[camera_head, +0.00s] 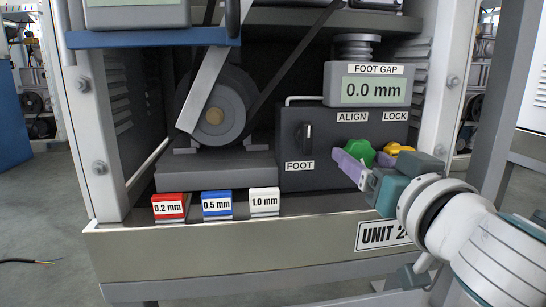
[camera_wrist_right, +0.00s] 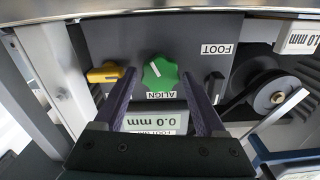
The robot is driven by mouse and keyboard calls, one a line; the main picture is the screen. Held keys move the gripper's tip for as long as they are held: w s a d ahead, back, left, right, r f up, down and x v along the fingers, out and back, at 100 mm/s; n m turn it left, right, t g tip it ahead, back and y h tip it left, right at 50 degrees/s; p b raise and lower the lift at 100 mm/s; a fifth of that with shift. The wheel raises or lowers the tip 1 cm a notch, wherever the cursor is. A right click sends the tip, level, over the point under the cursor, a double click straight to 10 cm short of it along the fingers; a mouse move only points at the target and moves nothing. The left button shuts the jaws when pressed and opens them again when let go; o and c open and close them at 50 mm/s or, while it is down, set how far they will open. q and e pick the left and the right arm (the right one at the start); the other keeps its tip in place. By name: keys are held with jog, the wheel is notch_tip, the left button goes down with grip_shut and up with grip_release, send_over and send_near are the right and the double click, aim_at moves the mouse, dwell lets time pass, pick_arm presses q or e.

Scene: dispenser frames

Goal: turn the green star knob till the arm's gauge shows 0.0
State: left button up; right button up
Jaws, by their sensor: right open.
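The green star knob (camera_head: 361,150) sits under the ALIGN label on a dark panel, partly hidden by my right gripper's purple fingers. My right gripper (camera_head: 359,158) is open, with one finger on each side of the knob. In the right wrist view, which is upside down, the green knob (camera_wrist_right: 160,74) has a white pointer line and lies between the fingertips (camera_wrist_right: 160,80), with a gap on both sides. The FOOT GAP gauge (camera_head: 374,91) above the panel reads 0.0 mm. My left gripper is not in view.
A yellow LOCK knob (camera_head: 398,148) is close right of the green knob. A black FOOT lever (camera_head: 306,136) is to its left. Red (camera_head: 169,207), blue (camera_head: 216,205) and white (camera_head: 264,202) gauge blocks stand on the front ledge. A frame post (camera_head: 440,85) rises at the right.

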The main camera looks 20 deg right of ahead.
jog(key=c, duration=1.1)
jog(key=shift+o, duration=0.2)
